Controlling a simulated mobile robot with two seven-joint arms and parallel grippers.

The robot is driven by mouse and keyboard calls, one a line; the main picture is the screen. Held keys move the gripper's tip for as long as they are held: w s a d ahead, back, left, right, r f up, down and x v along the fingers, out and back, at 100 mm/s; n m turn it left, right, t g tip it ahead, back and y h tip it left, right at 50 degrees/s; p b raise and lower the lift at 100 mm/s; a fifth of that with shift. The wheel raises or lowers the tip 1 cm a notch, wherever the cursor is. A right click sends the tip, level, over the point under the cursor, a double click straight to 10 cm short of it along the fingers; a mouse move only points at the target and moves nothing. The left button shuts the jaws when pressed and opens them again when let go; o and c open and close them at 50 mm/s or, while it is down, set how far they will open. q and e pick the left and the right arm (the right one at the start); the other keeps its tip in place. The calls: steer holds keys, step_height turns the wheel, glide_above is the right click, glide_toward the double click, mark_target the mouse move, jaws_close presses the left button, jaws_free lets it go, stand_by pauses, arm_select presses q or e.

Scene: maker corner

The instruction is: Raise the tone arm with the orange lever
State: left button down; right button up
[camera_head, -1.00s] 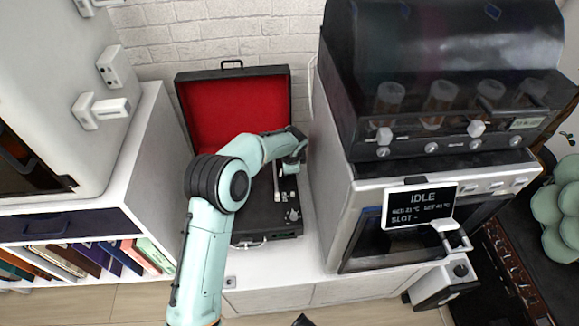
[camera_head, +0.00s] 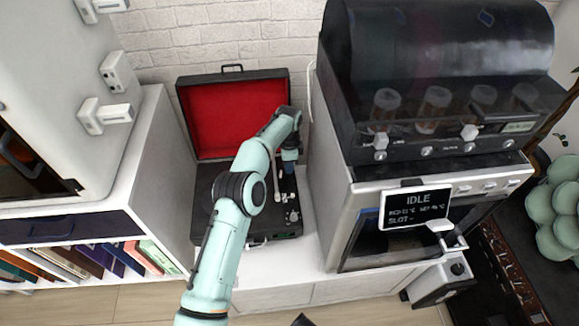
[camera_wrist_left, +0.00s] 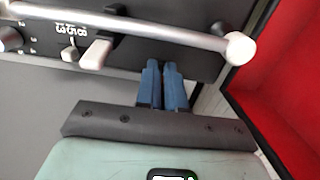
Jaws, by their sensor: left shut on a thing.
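The record player (camera_head: 225,182) stands open on the white counter. Its silver tone arm (camera_head: 278,185) lies along the right side of the deck and crosses the top of the left wrist view (camera_wrist_left: 165,28), ending in a white knob. My left gripper (camera_head: 290,155) is over the right side of the deck. In the left wrist view its blue fingers (camera_wrist_left: 162,85) are nearly together, beside the tone arm. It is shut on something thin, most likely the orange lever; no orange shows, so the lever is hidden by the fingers.
The red-lined lid (camera_head: 235,115) stands open behind the deck. A tall machine (camera_head: 335,190) with an IDLE screen stands close on the right. A white shelf unit (camera_head: 150,130) with books is on the left. The white counter front (camera_head: 270,296) is clear.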

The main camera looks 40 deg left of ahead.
arm_select(q)
steer(key=c, duration=1.5)
jaws_free()
steer(key=shift+r, duration=0.1)
